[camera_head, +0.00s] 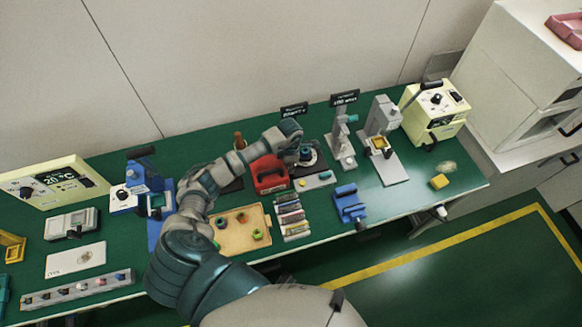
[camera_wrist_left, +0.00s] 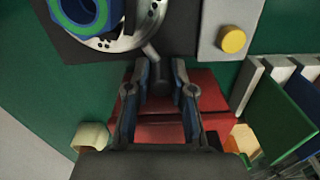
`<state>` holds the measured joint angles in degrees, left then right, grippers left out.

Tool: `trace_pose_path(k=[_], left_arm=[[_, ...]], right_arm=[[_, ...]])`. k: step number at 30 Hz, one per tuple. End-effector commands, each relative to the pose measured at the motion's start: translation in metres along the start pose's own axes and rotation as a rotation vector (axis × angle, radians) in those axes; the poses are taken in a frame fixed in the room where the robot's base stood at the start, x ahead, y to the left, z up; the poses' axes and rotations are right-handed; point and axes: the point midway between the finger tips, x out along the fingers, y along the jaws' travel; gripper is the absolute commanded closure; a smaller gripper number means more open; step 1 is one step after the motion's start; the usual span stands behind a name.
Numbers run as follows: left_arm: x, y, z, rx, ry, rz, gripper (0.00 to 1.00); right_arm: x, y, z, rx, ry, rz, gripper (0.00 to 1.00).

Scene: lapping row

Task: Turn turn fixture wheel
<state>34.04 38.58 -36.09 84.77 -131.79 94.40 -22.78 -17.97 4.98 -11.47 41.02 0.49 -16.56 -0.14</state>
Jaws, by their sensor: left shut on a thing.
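The turn fixture wheel is a silver dial with a blue and green hub on a dark base. It shows at the upper left of the left wrist view (camera_wrist_left: 132,27) and at the back middle of the bench in the head view (camera_head: 308,157). A short silver arm runs from its rim to a dark handle (camera_wrist_left: 160,82). My left gripper (camera_wrist_left: 161,88) is shut on this handle, one finger on each side. In the head view my left arm reaches over the bench, and its hand hides part of the fixture. My right gripper is in neither view.
A red box (camera_head: 267,176) stands just left of the fixture. A grey box with a yellow button (camera_wrist_left: 233,40) lies close by. A wooden tray (camera_head: 236,217), coloured sticks (camera_head: 291,216) and a blue vise (camera_head: 349,203) are nearer the front edge.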

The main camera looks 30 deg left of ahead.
Motion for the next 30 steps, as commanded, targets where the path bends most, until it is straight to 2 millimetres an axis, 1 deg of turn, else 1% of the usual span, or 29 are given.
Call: trace_pose_path(k=[1, 3, 4, 5, 6, 14, 17, 20, 22, 30], left_arm=[[0.000, -0.003, 0.004, 0.007, -0.008, -0.004, 1.00], [0.000, -0.003, 0.004, 0.008, -0.008, -0.004, 1.00], [0.000, -0.003, 0.004, 0.008, -0.008, -0.004, 0.72], [0.000, -0.003, 0.004, 0.007, -0.008, -0.004, 0.65], [0.000, -0.003, 0.004, 0.006, -0.007, -0.003, 0.55], [0.000, -0.002, 0.001, 0.003, -0.005, -0.003, 0.54], [-0.003, -0.001, 0.001, 0.003, -0.006, -0.002, 0.54], [-0.015, 0.000, 0.001, 0.004, -0.008, 0.001, 0.54], [-0.028, 0.001, 0.001, 0.003, -0.006, 0.001, 0.54], [-0.088, 0.000, 0.003, 0.004, -0.006, 0.000, 0.54]], right_arm=[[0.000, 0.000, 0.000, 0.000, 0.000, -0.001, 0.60], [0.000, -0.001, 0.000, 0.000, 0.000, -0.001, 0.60], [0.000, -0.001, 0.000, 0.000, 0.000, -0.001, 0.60], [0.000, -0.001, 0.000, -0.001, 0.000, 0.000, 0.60], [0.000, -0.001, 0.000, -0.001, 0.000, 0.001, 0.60], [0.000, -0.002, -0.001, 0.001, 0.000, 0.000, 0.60], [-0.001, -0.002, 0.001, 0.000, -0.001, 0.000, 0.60], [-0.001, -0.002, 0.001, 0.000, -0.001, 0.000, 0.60], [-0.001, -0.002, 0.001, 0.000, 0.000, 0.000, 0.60], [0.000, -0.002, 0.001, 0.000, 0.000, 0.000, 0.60]])
